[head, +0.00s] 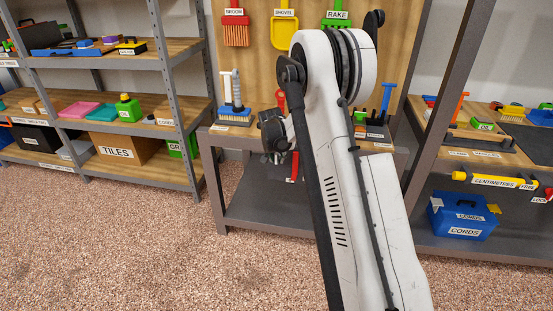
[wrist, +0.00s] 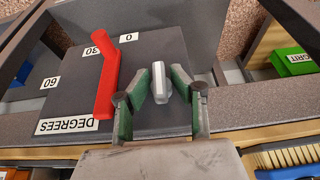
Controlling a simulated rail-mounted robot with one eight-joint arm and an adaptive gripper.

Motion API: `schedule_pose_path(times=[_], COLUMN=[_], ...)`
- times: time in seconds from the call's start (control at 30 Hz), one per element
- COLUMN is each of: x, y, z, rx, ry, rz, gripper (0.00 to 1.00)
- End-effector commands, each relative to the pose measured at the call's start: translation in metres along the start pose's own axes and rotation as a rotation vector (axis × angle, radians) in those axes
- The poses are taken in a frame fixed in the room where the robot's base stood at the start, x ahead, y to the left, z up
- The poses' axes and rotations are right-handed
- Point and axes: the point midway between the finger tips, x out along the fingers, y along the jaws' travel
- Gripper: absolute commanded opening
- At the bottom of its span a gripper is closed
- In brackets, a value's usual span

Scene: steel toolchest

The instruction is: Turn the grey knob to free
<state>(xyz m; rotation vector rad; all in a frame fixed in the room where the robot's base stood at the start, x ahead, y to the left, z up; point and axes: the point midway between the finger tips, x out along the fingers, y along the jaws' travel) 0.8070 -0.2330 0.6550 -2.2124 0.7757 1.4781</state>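A light grey knob (wrist: 160,82) stands up from a dark plate (wrist: 155,122) in the wrist view. It lies between the two green-padded fingers of my gripper (wrist: 161,80). The fingers are spread, one on each side of the knob, with narrow gaps; contact is not clear. A red lever (wrist: 107,77) lies left of the knob on the same plate, with labels 0, 30, 60 and DEGREES. No free mark shows beside the knob. In the head view my arm hides most of this spot.
A green box (wrist: 291,62) and a blue brush (wrist: 288,160) are at the right in the wrist view. In the head view, a yellow tube (head: 492,180) with FREE and LOCK labels nearby and a blue cords case (head: 462,216) sit at right. The floor is clear.

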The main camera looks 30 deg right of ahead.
Motion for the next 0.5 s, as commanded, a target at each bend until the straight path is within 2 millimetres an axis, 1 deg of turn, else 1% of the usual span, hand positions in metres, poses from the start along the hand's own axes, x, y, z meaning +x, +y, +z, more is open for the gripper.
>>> schedule_pose_path(times=[0.03, 0.13, 0.5], x=[-0.0001, -0.0001, 0.0000], y=[0.0000, -0.0001, -0.0011], z=[0.0000, 0.0000, 0.0003], rx=[0.000, 0.000, -0.015], ry=[0.000, 0.000, 0.000], rz=[0.000, 0.000, 0.033], gripper=[0.14, 0.00, 0.00])
